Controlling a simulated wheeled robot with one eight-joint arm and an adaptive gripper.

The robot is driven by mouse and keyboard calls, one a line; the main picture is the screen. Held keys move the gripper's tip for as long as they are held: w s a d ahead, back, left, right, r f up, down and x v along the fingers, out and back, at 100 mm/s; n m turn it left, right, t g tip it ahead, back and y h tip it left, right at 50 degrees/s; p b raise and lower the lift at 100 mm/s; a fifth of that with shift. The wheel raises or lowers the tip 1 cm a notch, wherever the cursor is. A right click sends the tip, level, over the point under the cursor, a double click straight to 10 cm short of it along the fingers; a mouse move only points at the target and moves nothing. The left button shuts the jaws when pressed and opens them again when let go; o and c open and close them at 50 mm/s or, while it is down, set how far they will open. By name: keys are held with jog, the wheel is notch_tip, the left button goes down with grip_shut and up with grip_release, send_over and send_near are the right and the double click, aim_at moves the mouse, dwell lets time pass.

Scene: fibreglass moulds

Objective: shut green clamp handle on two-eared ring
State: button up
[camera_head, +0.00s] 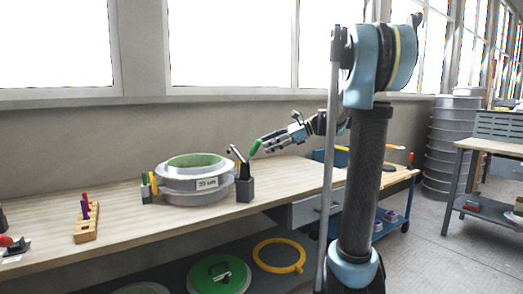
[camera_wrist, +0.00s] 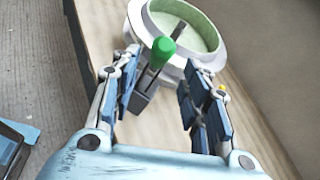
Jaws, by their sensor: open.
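A round white ring mould with a green inside (camera_head: 195,186) sits on the bench, also in the wrist view (camera_wrist: 150,22). The lever's green handle (camera_head: 255,147) is up in front of my gripper (camera_head: 268,143). In the wrist view the green handle (camera_wrist: 162,50) lies between the fingertips of my open gripper (camera_wrist: 162,66), nearer the left finger; I cannot tell if they touch. A second clamp with an upright green handle (camera_head: 144,178) stands at the mould's left, beside a yellow piece.
A wooden block with purple and red pegs (camera_head: 86,222) stands at the left of the bench (camera_head: 125,215). A yellow ring (camera_head: 279,268) and a green disc (camera_head: 217,277) lie on the shelf below. A wall with windows rises behind. Bench around the clamp is clear.

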jog(key=v, duration=0.6)
